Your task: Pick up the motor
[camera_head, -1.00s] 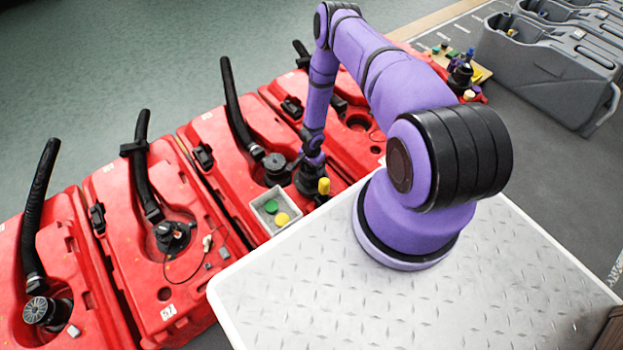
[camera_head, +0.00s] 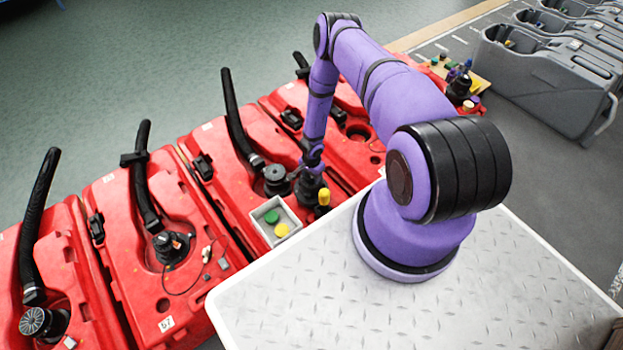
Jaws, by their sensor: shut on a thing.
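My gripper (camera_head: 312,168) points down over the third red tank from the left. It is shut on a dark rounded object, which looks like the motor (camera_head: 309,188). The fingers are small and dark here, so the exact grip is hard to see. The motor is beside a black round part (camera_head: 275,179) at the foot of that tank's hose. I cannot tell whether the motor touches the tank below it.
Red tanks (camera_head: 125,235) with black hoses stand in a row. A grey tray (camera_head: 262,229) holds a green and a yellow disc. My white-edged deck is in front. Grey tanks (camera_head: 548,80) stand at the right, near a board of small parts (camera_head: 470,78).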

